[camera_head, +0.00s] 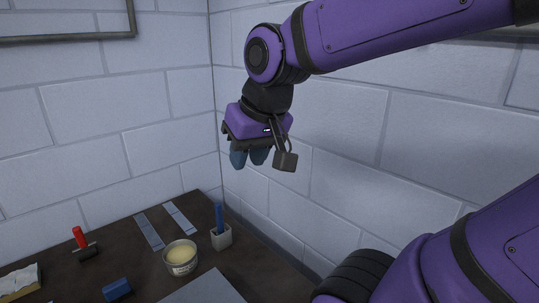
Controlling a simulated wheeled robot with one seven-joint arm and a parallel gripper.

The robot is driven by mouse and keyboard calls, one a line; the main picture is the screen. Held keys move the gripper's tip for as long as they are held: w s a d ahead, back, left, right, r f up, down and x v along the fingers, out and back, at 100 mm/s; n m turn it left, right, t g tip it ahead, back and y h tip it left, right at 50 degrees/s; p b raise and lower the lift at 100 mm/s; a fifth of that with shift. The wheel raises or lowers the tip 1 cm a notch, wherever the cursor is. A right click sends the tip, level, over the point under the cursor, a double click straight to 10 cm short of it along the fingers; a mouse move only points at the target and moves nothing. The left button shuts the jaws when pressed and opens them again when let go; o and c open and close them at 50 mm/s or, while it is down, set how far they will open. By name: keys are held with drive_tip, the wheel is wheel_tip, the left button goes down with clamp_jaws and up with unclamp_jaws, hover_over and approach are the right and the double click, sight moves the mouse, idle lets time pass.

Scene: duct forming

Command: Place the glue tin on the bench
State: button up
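The glue tin appears to be the round, light-coloured tin (180,258) with pale cream contents and a label on its side. It stands upright on the dark bench (120,238), near the middle of the visible top. My gripper (249,158) hangs well above the bench, up and to the right of the tin and apart from it. Its two blue-grey fingers point down with nothing seen between them. They sit close together at this angle, so their opening is unclear.
A white holder (221,237) with a blue-handled tool stands right of the tin. Two grey strips (150,230) lie behind it. A blue block (117,289), a grey sheet (205,288) and a red-handled tool (80,239) lie around. Block walls (330,150) close the back and right.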

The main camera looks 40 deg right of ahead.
drive_tip(key=shift+n+t, duration=0.3)
drive_tip(key=shift+n, duration=0.6)
drive_tip(key=s, duration=0.3)
drive_tip(key=s+r, duration=0.1)
drive_tip(key=shift+s+d, duration=0.4)
